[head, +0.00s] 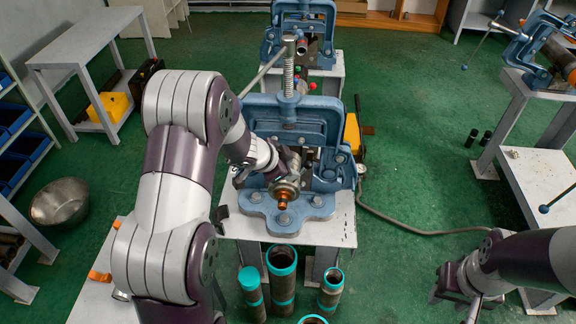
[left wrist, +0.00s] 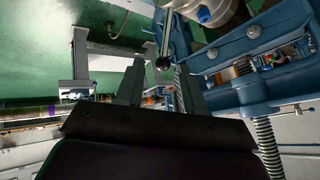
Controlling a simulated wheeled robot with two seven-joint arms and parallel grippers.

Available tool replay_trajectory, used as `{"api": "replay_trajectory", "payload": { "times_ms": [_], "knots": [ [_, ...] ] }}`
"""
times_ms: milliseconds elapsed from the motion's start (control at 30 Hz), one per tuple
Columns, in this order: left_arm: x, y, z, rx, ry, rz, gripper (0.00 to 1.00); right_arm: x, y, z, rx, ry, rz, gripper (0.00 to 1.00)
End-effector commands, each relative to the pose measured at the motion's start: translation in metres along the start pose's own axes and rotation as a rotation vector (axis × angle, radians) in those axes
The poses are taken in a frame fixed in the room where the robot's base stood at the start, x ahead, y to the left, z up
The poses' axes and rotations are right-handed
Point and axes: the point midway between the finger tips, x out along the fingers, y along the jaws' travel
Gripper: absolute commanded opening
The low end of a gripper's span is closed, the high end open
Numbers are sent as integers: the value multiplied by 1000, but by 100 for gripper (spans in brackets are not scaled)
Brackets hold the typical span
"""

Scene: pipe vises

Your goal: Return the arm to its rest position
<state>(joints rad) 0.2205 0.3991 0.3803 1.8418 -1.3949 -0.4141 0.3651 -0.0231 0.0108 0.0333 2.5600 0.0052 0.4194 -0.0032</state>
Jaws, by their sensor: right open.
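My left arm reaches over the near blue pipe vise (head: 340,130), which stands on a pale bench (head: 340,225). My left gripper (head: 290,158) is at the vise's middle, partly hidden by my own wrist. In the left wrist view its two fingers (left wrist: 160,68) stand apart, with a ball-ended handle (left wrist: 163,61) visible in the gap; I see no grip on it. A metal fitting with an orange tip (head: 283,200) sits at the front of the vise. My right gripper (head: 458,290) is low at the right, open, its fingers hard to see.
Several teal-banded pipes (head: 282,270) stand in front of the bench. A second blue vise (head: 300,25) is behind, and another vise (head: 535,50) is at the upper right. A metal bowl (head: 60,202) lies at left. A hose (head: 420,231) crosses the green floor (head: 410,150).

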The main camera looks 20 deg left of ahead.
Motion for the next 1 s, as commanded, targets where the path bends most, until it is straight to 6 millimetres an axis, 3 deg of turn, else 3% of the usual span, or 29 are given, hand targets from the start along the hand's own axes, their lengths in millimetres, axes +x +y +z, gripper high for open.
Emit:
{"api": "replay_trajectory", "payload": {
  "times_ms": [333, 367, 467, 533, 600, 700, 800, 867, 1000],
  "knots": [
    [0, -1, 2, 14, -9, -4, 38, 0, 0, 0, 0, 0, 0, 43],
    [0, -4, 7, 16, -35, -20, 38, 0, 0, 0, 0, 0, 0, 43],
    [-11, -1, 49, -133, -208, -93, 38, 0, 0, 0, 0, 0, 0, 43],
    [-38, 18, 77, -304, -370, -138, 38, 2, 0, 0, 0, 0, 0, 43],
    [-72, 57, 94, -488, -518, -137, 38, 6, 0, 1, 0, 0, 0, 43],
    [-114, 121, 98, -712, -652, -79, 38, 10, 0, 1, 0, 0, 0, 43],
    [-140, 167, 88, -855, -688, -24, 38, 13, 0, 2, 0, 0, 0, 43],
    [-148, 181, 78, -888, -661, -14, 38, 15, 0, 2, 0, 0, 0, 43],
    [-150, 180, 66, -853, -620, -19, 38, 15, 0, 2, 0, 0, 0, 43]
  ]
}}
